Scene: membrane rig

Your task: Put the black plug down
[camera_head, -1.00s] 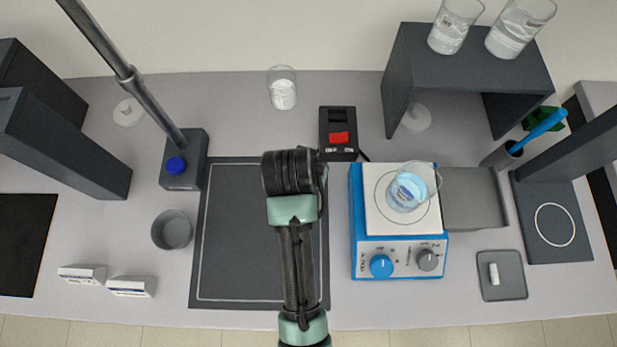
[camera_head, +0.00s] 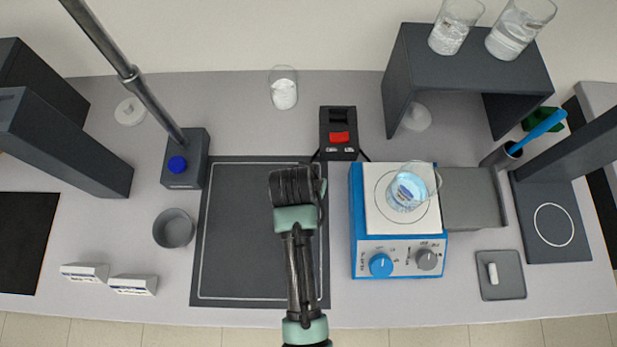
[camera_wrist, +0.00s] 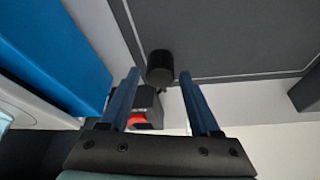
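The black plug (camera_wrist: 160,67) is a short dark cylinder in the wrist view, at the corner of the dark mat (camera_wrist: 225,35). I cannot make it out surely in the head view. My gripper (camera_wrist: 159,76) is open, with its two blue fingers apart. The plug shows between and beyond the fingertips, with a gap on each side, so the fingers do not clasp it. In the head view my arm's wrist hides most of the gripper above the mat (camera_head: 240,230).
A black box with a red switch (camera_head: 339,138) stands behind the mat. A blue hotplate (camera_head: 398,257) bearing a beaker (camera_head: 408,188) is to the right. A stand with a blue knob (camera_head: 184,160) and a grey cup (camera_head: 173,229) are left. The mat's left part is clear.

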